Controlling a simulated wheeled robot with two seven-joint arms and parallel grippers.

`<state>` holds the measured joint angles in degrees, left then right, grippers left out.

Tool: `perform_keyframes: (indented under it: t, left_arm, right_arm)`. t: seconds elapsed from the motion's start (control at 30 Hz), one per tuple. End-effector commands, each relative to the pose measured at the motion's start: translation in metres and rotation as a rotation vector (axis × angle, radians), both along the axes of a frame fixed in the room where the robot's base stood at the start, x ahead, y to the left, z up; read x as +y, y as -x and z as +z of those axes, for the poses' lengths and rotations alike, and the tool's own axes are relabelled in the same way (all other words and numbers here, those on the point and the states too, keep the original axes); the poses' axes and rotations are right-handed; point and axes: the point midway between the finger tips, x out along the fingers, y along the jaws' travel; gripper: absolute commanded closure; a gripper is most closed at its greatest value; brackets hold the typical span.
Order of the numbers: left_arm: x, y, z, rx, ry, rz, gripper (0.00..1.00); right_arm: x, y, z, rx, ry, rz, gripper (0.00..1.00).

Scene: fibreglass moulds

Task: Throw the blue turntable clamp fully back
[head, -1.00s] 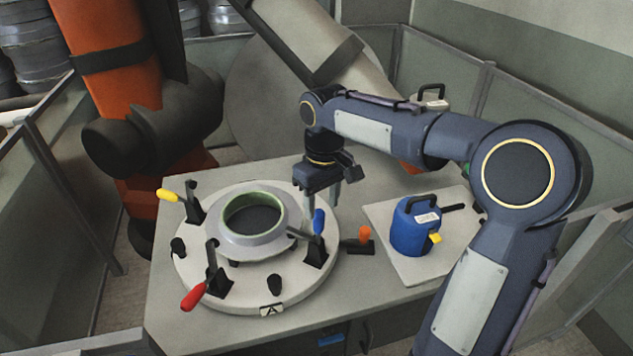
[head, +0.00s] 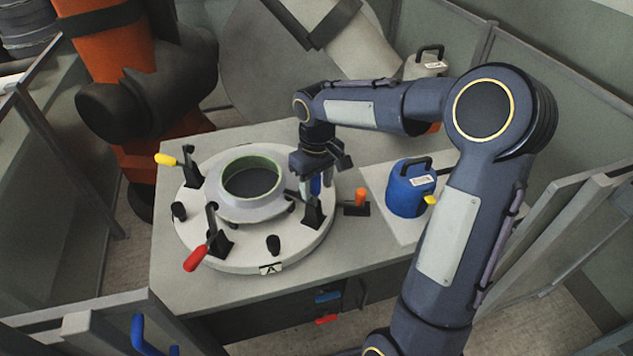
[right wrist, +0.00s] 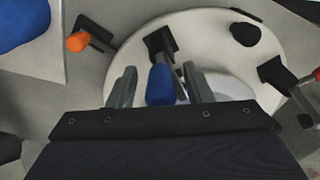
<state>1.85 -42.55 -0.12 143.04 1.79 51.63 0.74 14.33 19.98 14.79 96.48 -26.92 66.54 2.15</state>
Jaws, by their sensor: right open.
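The blue turntable clamp has a blue handle (head: 316,186) that stands up from a black base (head: 313,214) at the right side of the round white turntable (head: 190,248). My right gripper (head: 317,181) is open, pointing down at the clamp, with its fingers on either side of the blue handle. In the right wrist view, the blue handle (right wrist: 161,86) lies between the two open fingers (right wrist: 158,74), with a visible gap on the right side. Whether a finger touches the handle I cannot tell. My left gripper is out of view.
The turntable carries a ring mould (head: 235,205), a yellow-handled clamp (head: 167,159) and a red-handled clamp (head: 195,259). An orange-handled clamp (head: 360,197) and a blue canister (head: 408,190) stand to the right. The table's front strip (head: 215,289) is clear.

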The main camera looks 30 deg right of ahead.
Motion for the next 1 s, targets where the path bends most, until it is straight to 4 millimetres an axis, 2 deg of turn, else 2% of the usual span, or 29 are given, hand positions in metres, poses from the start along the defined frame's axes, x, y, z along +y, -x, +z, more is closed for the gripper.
perform_keyframes:
  t: [0.07, 0.4, 0.77, 1.0]
  left_arm:
    - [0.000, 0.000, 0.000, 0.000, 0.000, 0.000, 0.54]
    - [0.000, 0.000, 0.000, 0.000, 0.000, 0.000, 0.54]
    - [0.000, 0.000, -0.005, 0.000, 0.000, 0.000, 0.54]
    - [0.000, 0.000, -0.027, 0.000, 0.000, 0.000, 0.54]
  right_arm:
    - [0.000, 0.000, 0.000, 0.000, 0.000, 0.000, 0.54]
    - [0.000, 0.000, 0.001, 0.000, 0.000, 0.000, 0.99]
    - [-0.001, 0.001, -0.001, -0.017, -0.010, -0.001, 1.00]
    - [-0.006, 0.009, -0.006, -0.107, -0.061, -0.004, 1.00]
